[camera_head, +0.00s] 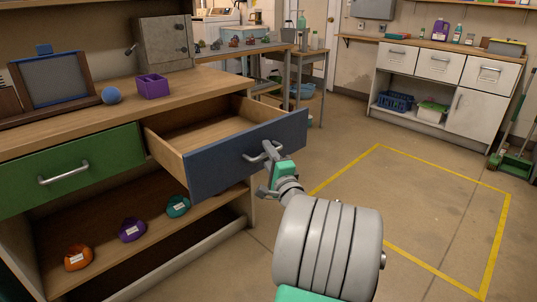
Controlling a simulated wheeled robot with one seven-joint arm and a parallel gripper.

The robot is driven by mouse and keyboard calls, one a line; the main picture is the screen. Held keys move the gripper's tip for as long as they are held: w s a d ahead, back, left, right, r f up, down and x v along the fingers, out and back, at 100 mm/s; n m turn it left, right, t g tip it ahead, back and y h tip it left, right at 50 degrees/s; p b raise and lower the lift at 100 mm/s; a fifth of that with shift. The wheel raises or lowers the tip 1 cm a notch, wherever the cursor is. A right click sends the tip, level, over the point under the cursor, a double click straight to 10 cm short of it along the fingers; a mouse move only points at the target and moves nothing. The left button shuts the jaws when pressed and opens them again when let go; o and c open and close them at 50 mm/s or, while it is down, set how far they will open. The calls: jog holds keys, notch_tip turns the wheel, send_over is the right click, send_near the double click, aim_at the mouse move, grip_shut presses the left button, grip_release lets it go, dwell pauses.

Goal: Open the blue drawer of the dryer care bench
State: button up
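The blue drawer (235,163) of the wooden-topped bench is pulled well out, and its light wooden inside looks empty. Its grey bar handle (252,158) is on the blue front. My gripper (271,151) is at the right part of this handle, with its grey fingers around the bar and apparently shut on it. The fingers are small here and partly overlap the handle. My arm reaches in from the lower right. The green drawer (75,170) to the left is shut.
A purple box (153,86), a blue ball (112,95) and a grey cabinet (165,43) stand on the bench top (60,128). Several coloured round items lie on the shelf below. Open floor with a yellow outline (440,168) is at right.

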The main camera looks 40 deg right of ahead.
jog(key=shift+a, duration=0.1)
jog(key=v, duration=0.7)
jog(key=shift+s+p, duration=0.3)
jog(key=shift+s, duration=0.1)
jog(key=shift+a, duration=0.1)
